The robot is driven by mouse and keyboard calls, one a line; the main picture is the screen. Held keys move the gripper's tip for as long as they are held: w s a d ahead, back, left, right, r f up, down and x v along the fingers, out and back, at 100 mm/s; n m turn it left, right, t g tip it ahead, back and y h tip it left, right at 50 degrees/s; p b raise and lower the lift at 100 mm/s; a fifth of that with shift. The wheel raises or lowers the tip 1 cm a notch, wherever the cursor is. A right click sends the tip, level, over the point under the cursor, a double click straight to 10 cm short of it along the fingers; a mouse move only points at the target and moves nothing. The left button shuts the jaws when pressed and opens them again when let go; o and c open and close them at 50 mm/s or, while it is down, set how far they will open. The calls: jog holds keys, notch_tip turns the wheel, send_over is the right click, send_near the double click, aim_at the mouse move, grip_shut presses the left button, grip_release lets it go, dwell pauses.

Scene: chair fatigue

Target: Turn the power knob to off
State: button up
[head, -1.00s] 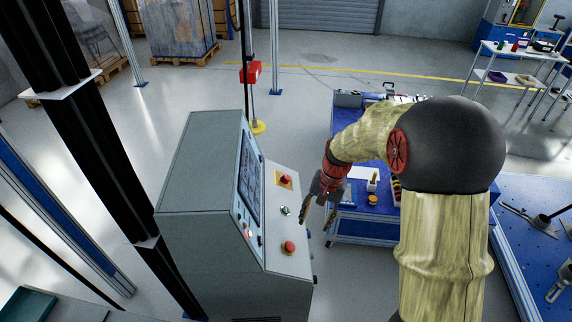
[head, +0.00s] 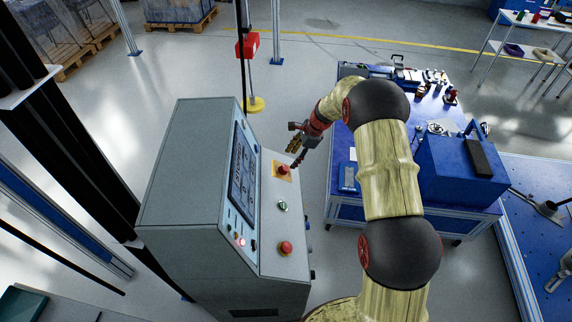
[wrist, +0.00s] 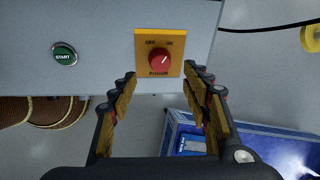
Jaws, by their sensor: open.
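The power knob (wrist: 159,60) is a red round knob on a yellow plate (wrist: 146,84) marked OFF and ON in the wrist view. Its white mark points up and to the right, toward ON. In the head view the knob (head: 283,170) sits at the upper end of the grey cabinet's sloped panel. My gripper (wrist: 165,82) is open and empty. Its two fingers stand left and right of the plate in the wrist view, with the knob between and beyond their tips. In the head view my gripper (head: 296,160) is close to the knob; contact cannot be told.
A green START button (wrist: 64,54) is left of the knob in the wrist view. A red button (head: 286,247) is lower on the panel. The grey cabinet (head: 185,170) carries a screen (head: 243,175). A blue workbench (head: 345,205) stands to the right.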

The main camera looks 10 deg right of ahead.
aim_at(285, 168)
jog(key=shift+b+x, duration=0.3)
jog(key=shift+x, duration=3.6)
jog(key=shift+c, duration=0.9)
jog(key=c, duration=1)
